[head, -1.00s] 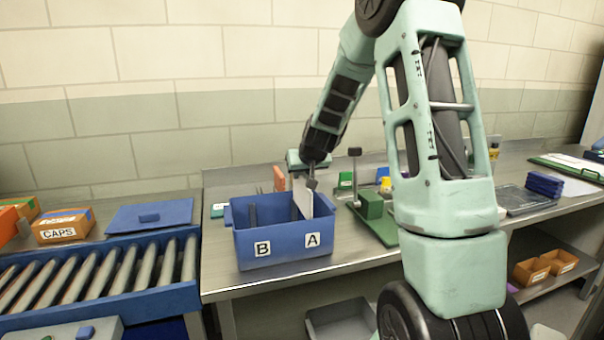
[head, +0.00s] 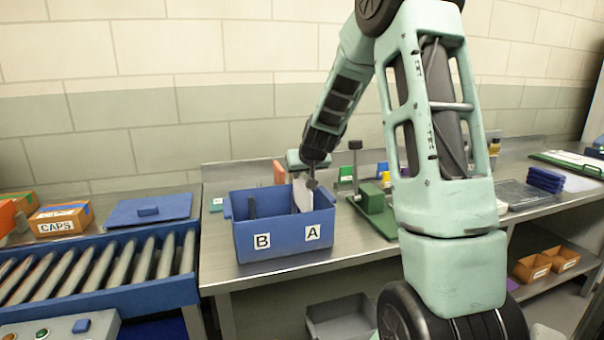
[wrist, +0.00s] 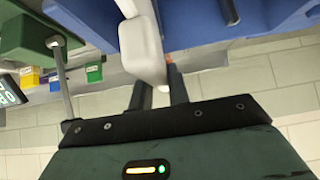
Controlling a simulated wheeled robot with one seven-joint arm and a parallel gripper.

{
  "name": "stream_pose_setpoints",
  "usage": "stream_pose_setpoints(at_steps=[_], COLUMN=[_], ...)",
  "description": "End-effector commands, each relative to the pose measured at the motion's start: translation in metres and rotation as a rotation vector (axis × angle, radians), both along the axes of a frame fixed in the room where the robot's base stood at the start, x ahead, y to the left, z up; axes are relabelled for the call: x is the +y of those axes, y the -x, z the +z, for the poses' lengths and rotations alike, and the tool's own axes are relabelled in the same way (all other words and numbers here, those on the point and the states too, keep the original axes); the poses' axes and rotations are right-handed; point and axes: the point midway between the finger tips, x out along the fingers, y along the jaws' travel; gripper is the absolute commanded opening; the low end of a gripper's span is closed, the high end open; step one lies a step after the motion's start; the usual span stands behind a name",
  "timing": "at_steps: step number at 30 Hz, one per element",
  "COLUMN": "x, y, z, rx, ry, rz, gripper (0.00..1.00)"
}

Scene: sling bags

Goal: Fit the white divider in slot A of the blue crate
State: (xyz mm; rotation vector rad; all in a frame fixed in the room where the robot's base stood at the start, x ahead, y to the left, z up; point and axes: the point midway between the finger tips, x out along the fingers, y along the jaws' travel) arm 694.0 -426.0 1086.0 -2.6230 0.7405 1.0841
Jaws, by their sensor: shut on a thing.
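The blue crate (head: 283,240) stands on the metal bench, with labels B on the left and A on the right of its front wall. The white divider (head: 303,194) is upright in the crate's right part, above label A, its upper part showing over the rim. My gripper (head: 311,181) is at the divider's top edge and shut on it. In the wrist view the white divider (wrist: 142,45) runs up from between my fingertips (wrist: 157,88), beside the blue crate wall (wrist: 195,22). The divider's lower edge is hidden inside the crate, so its seating cannot be told.
A green fixture with a post (head: 372,200) stands close to the crate's right. An orange block (head: 279,172) is behind the crate. A roller conveyor (head: 95,275) with a blue lid (head: 150,210) and CAPS box (head: 60,218) lies left.

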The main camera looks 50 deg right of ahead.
Motion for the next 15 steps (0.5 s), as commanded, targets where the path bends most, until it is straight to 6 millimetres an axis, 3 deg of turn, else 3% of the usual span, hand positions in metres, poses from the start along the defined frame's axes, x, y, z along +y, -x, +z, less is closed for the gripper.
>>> stream_pose_setpoints(at_steps=[15], x=[0.0], y=[0.0], z=[-0.014], rx=[-0.001], ry=[0.001], rz=[0.0], gripper=[0.0])
